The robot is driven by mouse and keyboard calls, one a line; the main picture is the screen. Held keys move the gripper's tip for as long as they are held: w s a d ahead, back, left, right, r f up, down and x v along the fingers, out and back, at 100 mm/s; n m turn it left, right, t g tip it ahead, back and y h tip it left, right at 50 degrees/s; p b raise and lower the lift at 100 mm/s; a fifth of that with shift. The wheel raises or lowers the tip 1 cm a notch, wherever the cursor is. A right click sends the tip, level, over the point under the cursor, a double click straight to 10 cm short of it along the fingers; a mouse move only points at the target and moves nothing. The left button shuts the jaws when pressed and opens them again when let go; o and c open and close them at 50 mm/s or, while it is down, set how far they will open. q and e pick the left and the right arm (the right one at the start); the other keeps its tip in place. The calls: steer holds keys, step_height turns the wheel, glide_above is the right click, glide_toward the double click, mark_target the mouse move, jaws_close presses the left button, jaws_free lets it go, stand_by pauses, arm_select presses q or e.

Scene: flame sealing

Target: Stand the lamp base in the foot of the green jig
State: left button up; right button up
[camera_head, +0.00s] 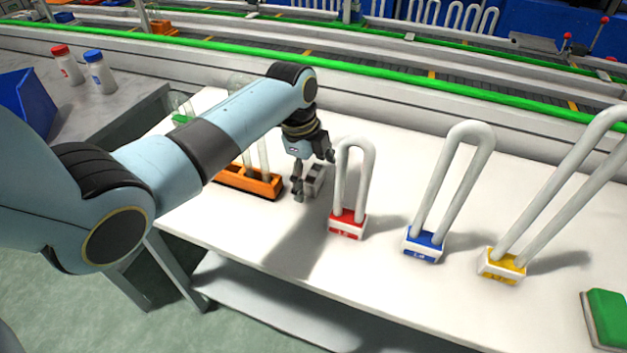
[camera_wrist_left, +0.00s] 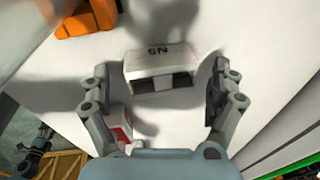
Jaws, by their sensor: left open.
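The lamp base appears to be a small grey-white block (camera_head: 314,180) standing on the white table; the left wrist view shows it with a marking on top and dark openings in its side (camera_wrist_left: 160,58). My left gripper (camera_head: 304,178) points down at it, open, with its fingers (camera_wrist_left: 160,72) spread on either side; I cannot tell whether they touch it. A green foot (camera_head: 181,119), perhaps the green jig's, shows at the table's far left, partly hidden by my left arm. What looks like my right gripper (camera_wrist_left: 36,150) is small and dark in the left wrist view.
An orange jig (camera_head: 250,181) stands just left of the lamp base. Tall white U tubes stand in red (camera_head: 347,225), blue (camera_head: 426,245) and yellow (camera_head: 503,266) feet to its right. A green-topped box (camera_head: 606,316) lies at the right edge. The table's front is clear.

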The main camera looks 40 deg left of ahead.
arm_select(q)
steer(key=c, duration=1.3)
